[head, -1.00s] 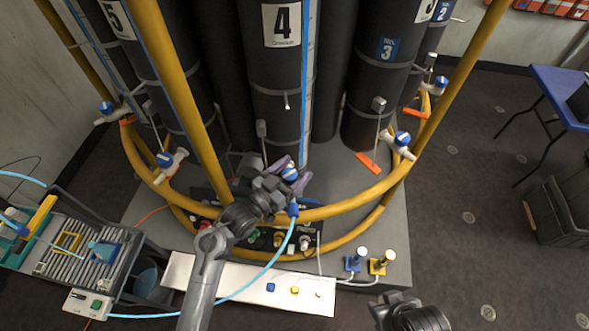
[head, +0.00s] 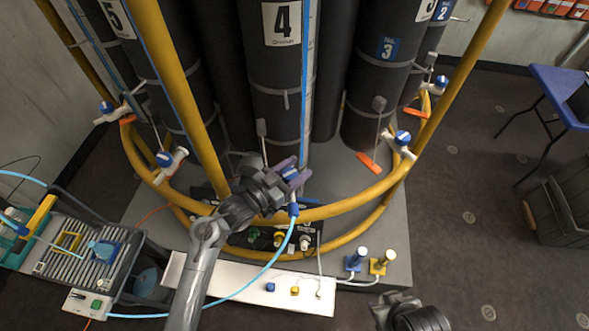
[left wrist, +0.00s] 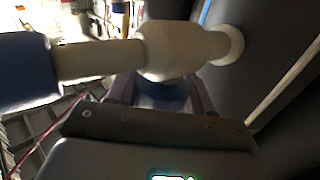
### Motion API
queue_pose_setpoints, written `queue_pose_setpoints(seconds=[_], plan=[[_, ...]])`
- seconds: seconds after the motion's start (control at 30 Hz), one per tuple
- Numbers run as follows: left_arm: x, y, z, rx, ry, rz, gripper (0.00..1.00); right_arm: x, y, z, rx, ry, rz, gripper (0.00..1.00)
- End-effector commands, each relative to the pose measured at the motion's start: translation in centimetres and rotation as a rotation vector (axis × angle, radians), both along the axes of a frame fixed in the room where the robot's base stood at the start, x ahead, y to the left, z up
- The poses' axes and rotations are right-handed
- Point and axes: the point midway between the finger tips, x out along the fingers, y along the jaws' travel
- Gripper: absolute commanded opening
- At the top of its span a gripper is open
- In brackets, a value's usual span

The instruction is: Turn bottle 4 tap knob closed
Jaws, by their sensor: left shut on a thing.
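Bottle 4 (head: 275,110) is a tall black cylinder with a white "4" label, upright at the back centre. Its tap has a blue knob (head: 289,173) and a pale body with a blue hose fitting (head: 293,209) below. My left gripper (head: 294,170) is shut on the knob, one purple finger on each side. In the left wrist view, the pale tap body (left wrist: 165,50) crosses above the fingers, and the blue knob (left wrist: 162,92) sits between them, partly hidden. My right gripper (head: 402,312) is at the bottom edge, its fingers not clear.
A yellow ring rail (head: 340,208) curves around the bottles, with other blue-knobbed taps (head: 402,138) along it. A light-blue hose (head: 265,268) hangs from the tap. A ridged rack (head: 80,250) stands at left. Floor at right is clear up to the blue table (head: 560,90).

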Motion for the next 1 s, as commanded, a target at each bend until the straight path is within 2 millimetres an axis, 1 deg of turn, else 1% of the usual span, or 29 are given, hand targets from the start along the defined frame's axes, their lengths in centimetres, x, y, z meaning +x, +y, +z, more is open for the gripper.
queue_pose_setpoints(seconds=[0.1,0.2,0.53,0.57,0.6,0.67,1.0], plan=[[-0.03,-0.07,-0.17,0.006,-0.003,-0.097,0.2,0.0,-0.05,-0.71,-0.002,0.0,0.002,0.43],[-0.18,-0.12,-0.14,0.003,0.0,-0.144,0.2,0.0,-0.03,-0.91,-0.001,0.0,0.001,0.43],[-0.31,-0.19,0.03,-0.001,0.003,-0.161,0.2,0.02,0.09,-0.83,0.004,0.0,-0.003,0.43],[-0.3,-0.18,0.03,-0.001,0.003,-0.161,0.55,0.03,0.1,-0.83,0.004,0.0,-0.003,0.43],[-0.3,-0.18,0.03,-0.001,0.003,-0.16,0.61,0.03,0.14,-0.83,0.005,0.0,-0.004,0.43],[-0.3,-0.18,0.02,-0.001,0.003,-0.16,0.71,0.03,0.17,-0.82,0.007,0.0,-0.005,0.43],[-0.38,0.01,-0.03,0.001,0.003,-0.159,0.71,0.04,0.21,-0.8,0.008,-0.001,-0.006,0.43]])
